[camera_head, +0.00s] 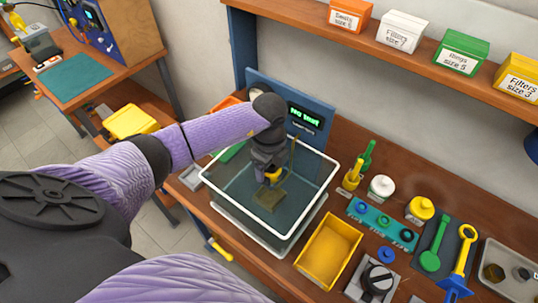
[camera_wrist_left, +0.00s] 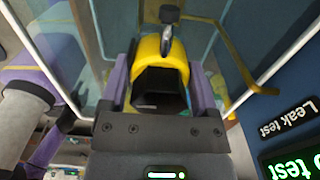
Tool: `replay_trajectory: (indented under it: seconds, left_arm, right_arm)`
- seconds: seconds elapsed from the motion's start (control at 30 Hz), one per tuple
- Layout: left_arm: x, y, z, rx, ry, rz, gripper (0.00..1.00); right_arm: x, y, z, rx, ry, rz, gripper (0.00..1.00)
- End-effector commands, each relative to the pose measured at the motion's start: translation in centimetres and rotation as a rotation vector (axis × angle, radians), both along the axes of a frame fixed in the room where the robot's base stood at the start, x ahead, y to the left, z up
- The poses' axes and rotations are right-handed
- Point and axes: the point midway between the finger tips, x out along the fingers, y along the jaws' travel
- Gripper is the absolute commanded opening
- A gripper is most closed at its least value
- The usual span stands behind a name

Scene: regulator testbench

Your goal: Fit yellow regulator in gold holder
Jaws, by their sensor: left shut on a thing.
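My left gripper (camera_head: 268,172) is shut on the yellow regulator (camera_head: 273,176) inside the clear tank (camera_head: 325,160). In the left wrist view, the yellow regulator (camera_wrist_left: 163,48) with its dark opening sits between the fingers of my left gripper (camera_wrist_left: 164,85). A gold-brown block (camera_head: 269,199), which looks like the gold holder, lies low in the tank just below the regulator. A gold rod (camera_wrist_left: 240,68) shows in the wrist view. I cannot tell whether regulator and holder touch. My right gripper is not in view.
The tank's white rim surrounds the gripper closely. A blue panel with a green display (camera_head: 305,115) stands behind it. A yellow bin (camera_head: 328,250), a teal tray (camera_head: 382,225) and green and yellow tools (camera_head: 433,255) lie to the right. A shelf with labelled boxes (camera_head: 402,31) runs above.

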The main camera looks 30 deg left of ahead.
Motion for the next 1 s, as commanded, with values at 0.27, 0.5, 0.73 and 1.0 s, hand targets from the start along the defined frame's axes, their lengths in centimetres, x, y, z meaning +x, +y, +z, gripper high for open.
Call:
replay_trajectory:
  seconds: [0.27, 0.5, 0.73, 1.0]
  left_arm:
    - [0.0, 0.0, -0.4, 0.0, -0.001, 0.0, 0.0]
    - [0.0, 0.0, -0.4, 0.0, -0.001, 0.0, 0.0]
    - [0.0, 0.0, -0.7, 0.0, -0.001, 0.0, 0.0]
    - [0.0, 0.0, -1.4, 0.0, -0.001, 0.0, 0.0]
  right_arm:
    - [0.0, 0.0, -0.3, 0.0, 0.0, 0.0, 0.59]
    - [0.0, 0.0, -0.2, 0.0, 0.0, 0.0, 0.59]
    - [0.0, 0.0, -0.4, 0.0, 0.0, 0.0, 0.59]
    - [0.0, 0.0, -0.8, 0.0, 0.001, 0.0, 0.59]
